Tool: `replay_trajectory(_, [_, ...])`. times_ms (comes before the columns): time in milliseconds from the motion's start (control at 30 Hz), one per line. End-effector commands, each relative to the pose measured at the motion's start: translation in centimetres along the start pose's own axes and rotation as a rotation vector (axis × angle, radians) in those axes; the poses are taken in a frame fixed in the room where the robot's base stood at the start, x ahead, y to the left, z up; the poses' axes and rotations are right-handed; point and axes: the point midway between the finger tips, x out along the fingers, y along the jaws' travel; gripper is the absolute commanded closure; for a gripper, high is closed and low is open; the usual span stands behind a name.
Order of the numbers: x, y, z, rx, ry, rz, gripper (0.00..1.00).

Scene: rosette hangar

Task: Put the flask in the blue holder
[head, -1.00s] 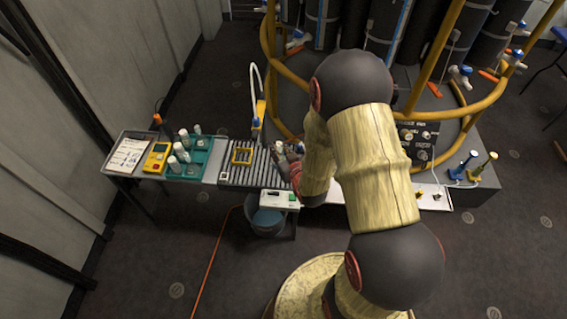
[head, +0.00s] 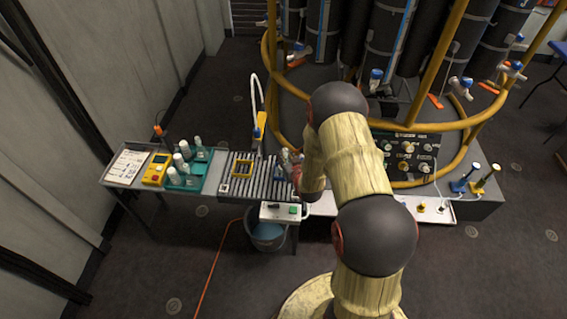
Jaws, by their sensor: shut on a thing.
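My gripper (head: 288,160) is over the right end of the roller conveyor, partly hidden by my own arm. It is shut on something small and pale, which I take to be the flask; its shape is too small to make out. A small dark blue shape (head: 278,172), possibly the blue holder, shows on the rollers just beside and below the gripper. It is partly hidden, and I cannot tell whether the flask touches it. Several white bottles (head: 180,162) are on a teal tray (head: 201,177).
The conveyor (head: 230,187) joins a table with a yellow device (head: 156,170) and a paper sheet (head: 126,166). A yellow post with a white hose (head: 260,125) rises behind the conveyor. A control box (head: 284,211) fronts it. Yellow rails and black cylinders stand at the back right.

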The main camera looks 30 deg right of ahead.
Motion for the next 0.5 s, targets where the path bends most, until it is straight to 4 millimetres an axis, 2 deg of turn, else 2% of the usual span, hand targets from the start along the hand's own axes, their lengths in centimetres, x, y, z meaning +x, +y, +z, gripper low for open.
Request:
replay_trajectory(100, [1.7, 0.1, 0.9, 0.0, 0.002, 0.0, 1.0])
replay_trajectory(367, [3.2, 0.1, 1.6, -0.001, 0.003, 0.0, 1.0])
replay_trajectory(500, [4.0, 0.2, 3.8, 0.0, 0.0, 0.0, 1.0])
